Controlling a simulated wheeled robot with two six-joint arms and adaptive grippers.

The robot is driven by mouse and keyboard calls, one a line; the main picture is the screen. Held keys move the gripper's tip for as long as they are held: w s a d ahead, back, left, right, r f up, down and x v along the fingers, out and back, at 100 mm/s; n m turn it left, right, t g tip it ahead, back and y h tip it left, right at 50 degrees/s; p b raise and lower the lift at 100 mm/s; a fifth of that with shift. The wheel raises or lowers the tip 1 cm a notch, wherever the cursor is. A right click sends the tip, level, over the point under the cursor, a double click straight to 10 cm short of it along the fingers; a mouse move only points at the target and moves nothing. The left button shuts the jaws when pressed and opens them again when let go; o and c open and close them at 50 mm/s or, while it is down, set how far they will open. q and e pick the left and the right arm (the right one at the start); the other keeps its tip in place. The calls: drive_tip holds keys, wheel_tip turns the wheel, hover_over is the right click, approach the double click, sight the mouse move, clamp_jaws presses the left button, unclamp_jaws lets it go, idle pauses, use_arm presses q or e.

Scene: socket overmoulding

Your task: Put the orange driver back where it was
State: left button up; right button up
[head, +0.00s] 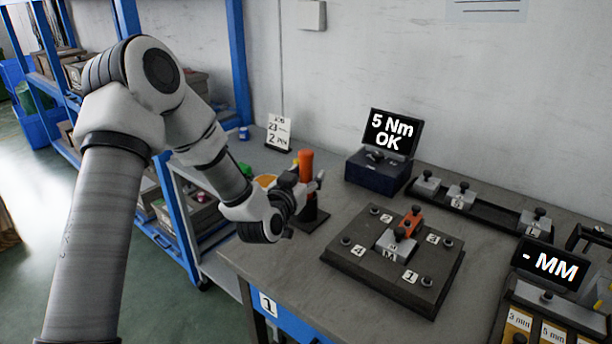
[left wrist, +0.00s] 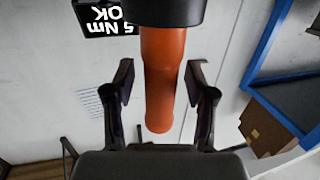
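The orange driver (head: 306,160) stands upright at the back left of the grey bench, above a dark stand (head: 313,213). My left gripper (head: 305,182) is at the handle. In the left wrist view its two fingers (left wrist: 160,82) are on either side of the handle, with a narrow gap on each side, so it looks open. Whether the driver is fully seated in the stand is hard to see. My right gripper is not in view.
A dark fixture plate (head: 360,268) with an orange clamp (head: 408,222) lies on the bench. Behind it is a blue box (head: 377,175) with a display reading "5 Nm OK" (head: 390,132). A card (head: 278,132) stands behind the driver. A "- MM" display (head: 549,264) is at right.

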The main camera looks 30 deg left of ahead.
use_arm(q)
drive_tip(key=shift+r, duration=0.25)
drive_tip(key=s+d+p, duration=0.2)
drive_tip(key=s+p, duration=0.4)
drive_tip(key=s, duration=0.6)
drive_tip(key=shift+r, duration=0.35)
drive_tip(key=shift+w, duration=0.1)
